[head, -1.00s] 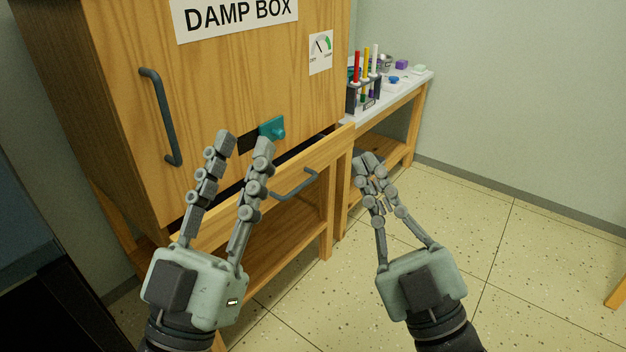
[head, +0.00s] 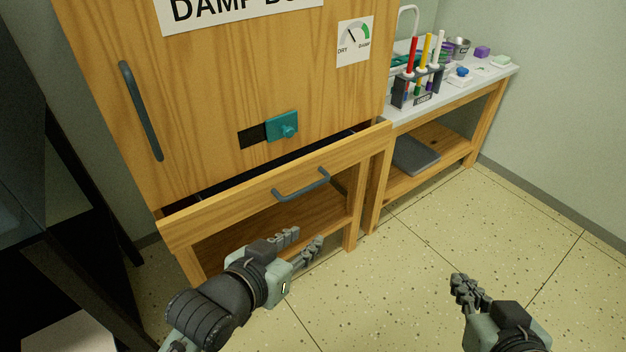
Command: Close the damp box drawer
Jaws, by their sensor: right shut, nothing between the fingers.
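The damp box (head: 230,80) is a wooden cabinet with a dark vertical door handle (head: 141,110). Its drawer (head: 235,202) stands partly out, with a dark gap behind the top of its wooden front. A grey bar handle (head: 302,185) is on the drawer front. My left gripper (head: 307,239) is in front of and below the drawer, apart from the handle, pointing right; its fingers look apart and empty. My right gripper (head: 461,283) is shut and empty over the floor at the lower right, away from the drawer.
At right, a side table (head: 487,76) holds a rack (head: 420,87) of coloured markers and small items. A dark frame (head: 95,180) stands at left. Floor (head: 420,240) is clear at right.

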